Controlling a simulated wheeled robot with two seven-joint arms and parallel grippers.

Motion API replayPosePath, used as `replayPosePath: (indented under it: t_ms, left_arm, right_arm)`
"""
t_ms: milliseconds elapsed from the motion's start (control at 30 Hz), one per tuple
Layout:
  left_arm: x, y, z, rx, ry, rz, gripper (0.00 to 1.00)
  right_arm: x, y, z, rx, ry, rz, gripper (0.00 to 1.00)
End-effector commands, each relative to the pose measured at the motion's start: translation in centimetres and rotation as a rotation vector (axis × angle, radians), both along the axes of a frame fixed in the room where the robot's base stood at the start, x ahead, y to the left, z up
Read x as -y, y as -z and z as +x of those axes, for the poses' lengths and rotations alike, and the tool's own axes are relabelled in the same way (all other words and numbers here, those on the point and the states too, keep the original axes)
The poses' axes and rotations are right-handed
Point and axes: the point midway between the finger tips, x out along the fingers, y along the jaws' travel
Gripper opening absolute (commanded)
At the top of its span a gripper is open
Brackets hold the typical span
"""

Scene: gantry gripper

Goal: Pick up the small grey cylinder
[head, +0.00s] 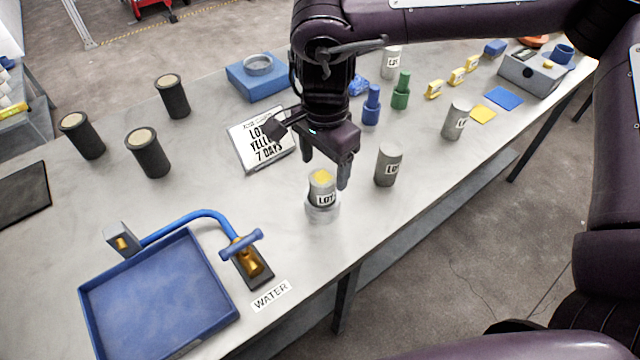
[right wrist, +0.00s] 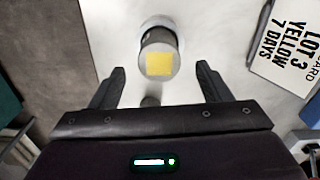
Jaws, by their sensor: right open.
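A small grey cylinder (head: 321,190) with a yellow square on top and a LOT label stands upright on a round pale base (head: 322,212) near the table's front edge. In the right wrist view the same cylinder (right wrist: 158,45) shows ahead, its yellow top facing the camera. My right gripper (head: 325,166) points down just above it, open and empty. In the right wrist view its fingertips (right wrist: 161,78) lie either side of the cylinder's line, with no contact visible. Similar grey cylinders stand to the right, one close by (head: 388,165) and one farther (head: 455,120). My left gripper is out of view.
A sign (head: 262,140) stands behind the cylinder. A blue tray (head: 82,300) and a tap (head: 250,262) are at left front. Dark cylinders (head: 148,153) stand at the left. Blue and green pegs (head: 401,92) stand behind right. The table between cylinder and tap is clear.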

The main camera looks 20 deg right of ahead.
Motion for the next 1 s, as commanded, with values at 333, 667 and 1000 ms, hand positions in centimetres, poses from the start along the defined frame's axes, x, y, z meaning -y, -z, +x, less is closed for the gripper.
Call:
replayPosePath:
  t_ms: [333,667,1000]
  left_arm:
    - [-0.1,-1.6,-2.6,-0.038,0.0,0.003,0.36]
    - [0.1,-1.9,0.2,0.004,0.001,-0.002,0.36]
    - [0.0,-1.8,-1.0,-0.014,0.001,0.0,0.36]
  right_arm:
    - [-0.3,4.6,-0.2,-0.003,0.0,0.0,0.71]
    - [-0.3,5.7,-0.1,0.0,0.0,0.0,0.71]
    - [-0.3,5.7,-0.1,0.0,0.0,0.0,0.29]
